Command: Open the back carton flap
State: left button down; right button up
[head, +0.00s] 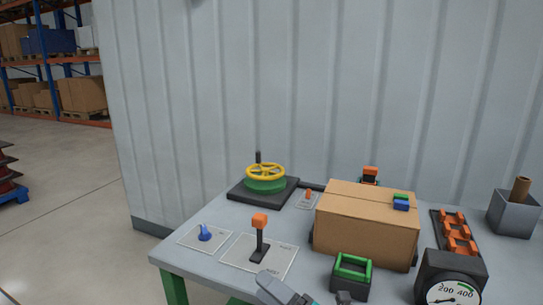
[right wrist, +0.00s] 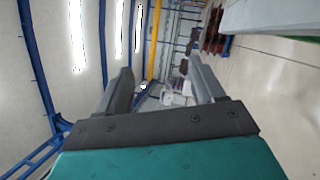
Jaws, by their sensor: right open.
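A brown cardboard carton (head: 366,240) stands on the grey table. Its top looks shut, with a seam running left to right. The back flap (head: 362,190) lies flat behind the seam, level with the front flap (head: 350,205). My right gripper (head: 284,290) is low at the bottom edge, in front of and left of the carton, partly cut off. In the right wrist view its two fingers (right wrist: 160,88) are apart with nothing between them. My left gripper is not seen.
A yellow handwheel (head: 265,170) and an orange-topped lever (head: 259,222) stand left of the carton. A green-rimmed box (head: 352,272) and a gauge (head: 453,290) stand in front. An orange-slotted rack (head: 458,232) and a grey bin (head: 514,214) are right. A corrugated wall is behind.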

jog(key=s+d+f+m+g+h, duration=0.2)
jog(key=s+d+f+m+h, duration=1.2)
jog(key=m, duration=1.4)
jog(key=s+d+f, duration=0.4)
jog(key=f, duration=0.2)
jog(key=shift+d+m, duration=0.15)
jog(key=shift+m, duration=0.25)
